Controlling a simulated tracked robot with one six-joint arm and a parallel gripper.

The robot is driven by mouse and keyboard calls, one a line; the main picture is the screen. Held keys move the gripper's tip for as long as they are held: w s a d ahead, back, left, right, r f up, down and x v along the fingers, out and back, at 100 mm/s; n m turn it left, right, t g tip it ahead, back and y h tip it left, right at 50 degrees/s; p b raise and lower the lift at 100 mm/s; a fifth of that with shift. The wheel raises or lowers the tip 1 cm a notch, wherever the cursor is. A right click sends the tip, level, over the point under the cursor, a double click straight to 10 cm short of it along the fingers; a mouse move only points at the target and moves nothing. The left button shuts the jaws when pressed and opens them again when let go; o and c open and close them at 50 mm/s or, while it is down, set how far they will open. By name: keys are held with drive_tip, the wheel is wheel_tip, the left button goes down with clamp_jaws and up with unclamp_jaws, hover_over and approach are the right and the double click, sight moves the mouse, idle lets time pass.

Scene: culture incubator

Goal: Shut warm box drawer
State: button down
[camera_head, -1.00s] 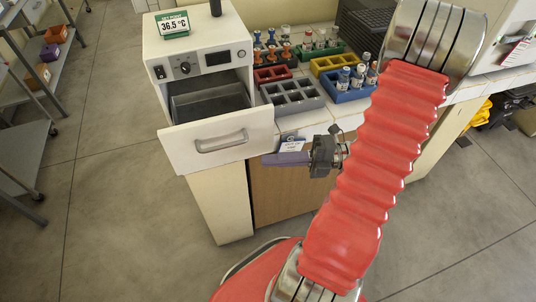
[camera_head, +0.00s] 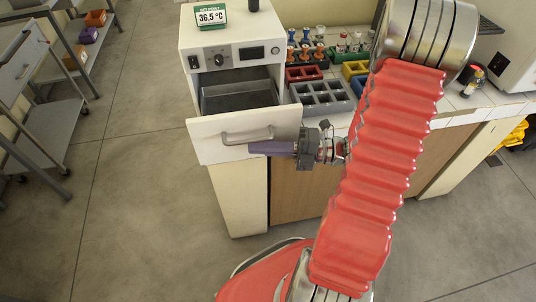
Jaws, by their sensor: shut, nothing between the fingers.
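The warm box (camera_head: 232,38) is a white unit on the bench with a dial, a small dark display and a green sign reading 36.5 °C on top. Its drawer (camera_head: 222,145) is pulled out toward me, with a grey handle on the white front and an empty-looking grey inside. My gripper (camera_head: 252,147) is shut and empty, its purple fingers pointing left. The fingertips overlap the right part of the drawer front, just below the handle's right end. I cannot tell whether they touch it.
Grey (camera_head: 322,97), red (camera_head: 303,73) and blue racks stand on the bench right of the warm box, some holding vials. A grey cart (camera_head: 45,130) stands at the left. The floor between cart and bench is clear.

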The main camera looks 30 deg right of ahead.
drive_tip(key=shift+w+d, duration=0.1)
drive_tip(key=shift+w, duration=0.2)
